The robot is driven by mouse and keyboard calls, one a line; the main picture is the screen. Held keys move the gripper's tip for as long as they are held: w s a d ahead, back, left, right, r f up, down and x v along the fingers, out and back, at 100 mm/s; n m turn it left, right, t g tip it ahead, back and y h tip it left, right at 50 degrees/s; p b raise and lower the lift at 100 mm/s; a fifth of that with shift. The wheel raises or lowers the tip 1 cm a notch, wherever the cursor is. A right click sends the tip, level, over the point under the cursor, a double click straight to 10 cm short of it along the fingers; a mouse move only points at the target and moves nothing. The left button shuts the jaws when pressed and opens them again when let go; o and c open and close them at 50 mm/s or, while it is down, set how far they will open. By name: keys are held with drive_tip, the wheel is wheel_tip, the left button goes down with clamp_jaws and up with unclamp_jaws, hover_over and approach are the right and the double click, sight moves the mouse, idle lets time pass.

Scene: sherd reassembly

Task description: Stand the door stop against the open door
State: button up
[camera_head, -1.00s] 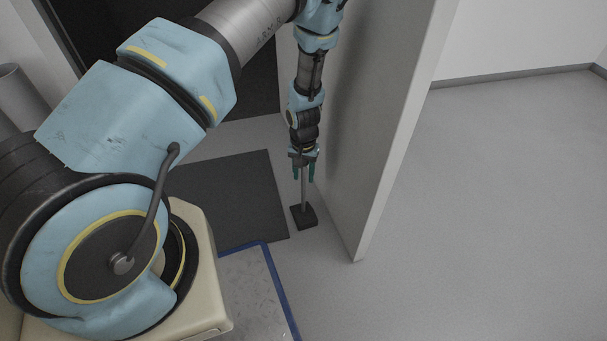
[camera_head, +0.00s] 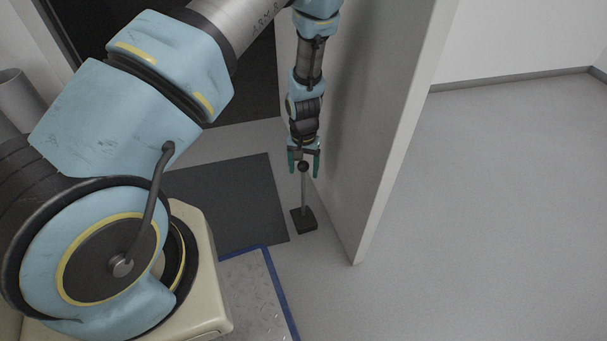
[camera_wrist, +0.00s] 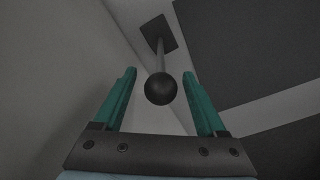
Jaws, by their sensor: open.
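The door stop (camera_head: 304,217) has a dark square base, a thin grey rod and a black ball on top. It stands upright on the grey floor, close beside the open door (camera_head: 372,140). My gripper (camera_head: 304,171) points down above it, with its green fingers apart on either side of the ball. In the wrist view, the ball (camera_wrist: 160,89) of the door stop shows between the open fingers of my gripper (camera_wrist: 163,85), apart from both. The door face fills the left of the wrist view. Whether the base touches the door cannot be told.
A dark mat (camera_head: 225,195) lies left of the door stop. A metal plate with a blue edge (camera_head: 270,280) lies in front of it. A grey cylinder (camera_head: 20,98) stands at the far left. The floor right of the door is clear.

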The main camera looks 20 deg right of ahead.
wheel_tip(320, 180, up, 8)
drive_tip(key=shift+f+p, duration=0.15)
drive_tip(key=shift+p, duration=0.65)
drive_tip(key=w+a+r+n, duration=0.2)
drive_tip(key=w+a+r, duration=0.1)
drive_tip(key=a+r, duration=0.7)
drive_tip(key=s+a+r+n, duration=0.2)
drive_tip(key=s+a+r, duration=0.1)
drive_tip(key=a+r, duration=0.5)
drive_tip(key=s+a+r+n+t, duration=0.1)
drive_tip(key=s+a+r, duration=0.3)
drive_tip(key=a+r, duration=0.5)
drive_tip(key=a+n, duration=0.1)
drive_tip(key=a, duration=0.2)
drive_tip(key=shift+t, duration=0.3)
drive_tip(key=shift+a+r, duration=0.1)
drive_tip(key=shift+r, duration=0.05)
wheel_tip(320, 180, up, 30)
drive_tip(key=p, duration=2.9)
drive_tip(key=shift+p, duration=0.4)
drive_tip(key=shift+f, duration=0.2)
